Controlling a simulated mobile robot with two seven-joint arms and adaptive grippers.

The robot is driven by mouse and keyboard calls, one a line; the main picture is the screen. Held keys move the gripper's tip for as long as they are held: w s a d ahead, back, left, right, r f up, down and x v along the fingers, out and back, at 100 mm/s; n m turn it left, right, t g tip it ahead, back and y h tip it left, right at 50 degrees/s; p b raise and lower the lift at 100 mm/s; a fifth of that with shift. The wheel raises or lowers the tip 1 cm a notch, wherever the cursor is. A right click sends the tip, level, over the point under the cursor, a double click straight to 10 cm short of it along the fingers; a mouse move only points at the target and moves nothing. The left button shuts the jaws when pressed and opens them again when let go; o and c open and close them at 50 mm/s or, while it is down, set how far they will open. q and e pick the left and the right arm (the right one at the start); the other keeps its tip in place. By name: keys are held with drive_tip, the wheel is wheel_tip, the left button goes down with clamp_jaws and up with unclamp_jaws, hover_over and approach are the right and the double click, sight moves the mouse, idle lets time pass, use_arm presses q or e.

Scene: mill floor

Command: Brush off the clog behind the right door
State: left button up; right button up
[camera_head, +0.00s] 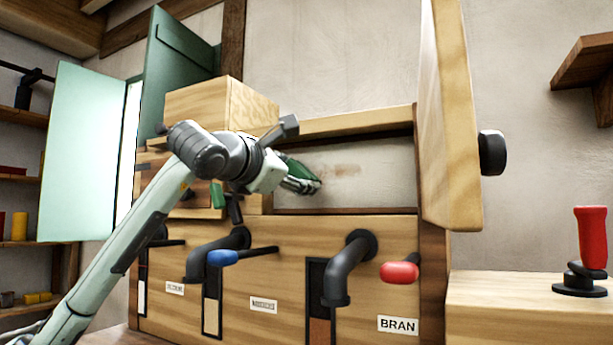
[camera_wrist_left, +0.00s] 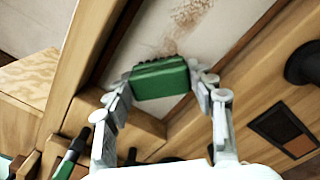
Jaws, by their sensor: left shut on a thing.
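The right door (camera_head: 450,115), pale wood with a black knob, stands open. Behind it is a recess with a pale panel (camera_head: 385,185). The clog shows as a faint brown smear (camera_head: 345,170) on the panel; in the left wrist view it is a crumbly tan patch (camera_wrist_left: 190,12) with a thinner trail below. My left gripper (camera_head: 303,184) is at the left part of the recess. It is shut on a green brush (camera_wrist_left: 160,78), which lies at or close to the panel, beside the patch. Whether it touches cannot be told. My right gripper is not in view.
Black spouts (camera_head: 345,268), a blue handle (camera_head: 222,257) and a red handle (camera_head: 399,272) stick out below the recess. A red-handled tool (camera_head: 591,240) stands on the right ledge. A green door (camera_head: 80,150) is open at left.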

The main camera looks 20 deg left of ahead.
use_arm(q)
drive_tip(key=shift+a+r+p, duration=0.2)
drive_tip(key=shift+r+p, duration=0.3)
drive_tip(key=shift+r, duration=0.15)
drive_tip(key=shift+s+d+f, duration=0.1)
drive_tip(key=shift+d, duration=2.05)
drive_tip(key=shift+s+d+b, duration=0.15)
drive_tip(key=shift+s+d, duration=0.05)
drive_tip(key=shift+d, duration=1.25)
drive_tip(key=shift+s+d+b, duration=0.15)
drive_tip(key=shift+d, duration=2.85)
drive_tip(key=shift+s+b, duration=0.1)
drive_tip(key=shift+b, duration=0.25)
drive_tip(key=shift+s+a+b, duration=0.15)
drive_tip(key=shift+s+b, duration=0.5)
drive_tip(key=shift+s, duration=0.8)
drive_tip(key=shift+s+a+b, duration=0.1)
drive_tip(key=shift+s+b, duration=0.55)
drive_tip(key=shift+s, duration=0.8)
